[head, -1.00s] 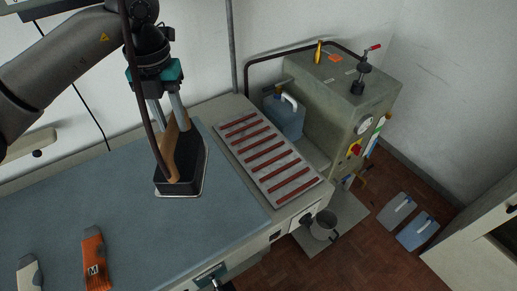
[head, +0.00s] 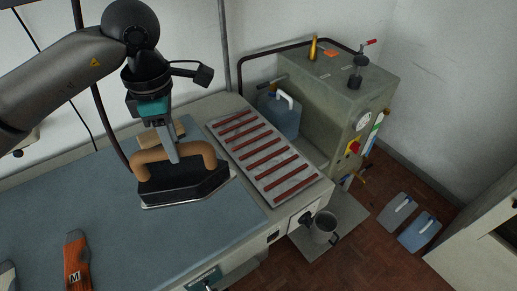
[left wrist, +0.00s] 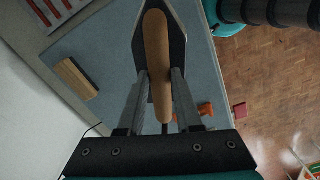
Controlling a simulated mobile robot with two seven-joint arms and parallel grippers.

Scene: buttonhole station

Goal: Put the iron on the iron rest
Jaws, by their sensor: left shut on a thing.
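The iron (head: 187,183) has a dark body, a pale sole edge and a wooden handle. It is over the blue-grey ironing surface, its pointed end to the right, toward the iron rest; I cannot tell how high it is. My left gripper (head: 172,157) is shut on the handle from above. In the left wrist view the handle (left wrist: 157,60) runs between the two fingers (left wrist: 160,90). The iron rest (head: 240,152), a pale metal plate with red strips, lies right of the iron; its corner shows in the left wrist view (left wrist: 60,8). My right gripper is not in view.
A wooden block (left wrist: 76,78) lies behind the iron. An orange item (head: 77,262) lies at the front left. A grey boiler unit (head: 345,95) and a blue jug (head: 279,116) stand beyond the rest.

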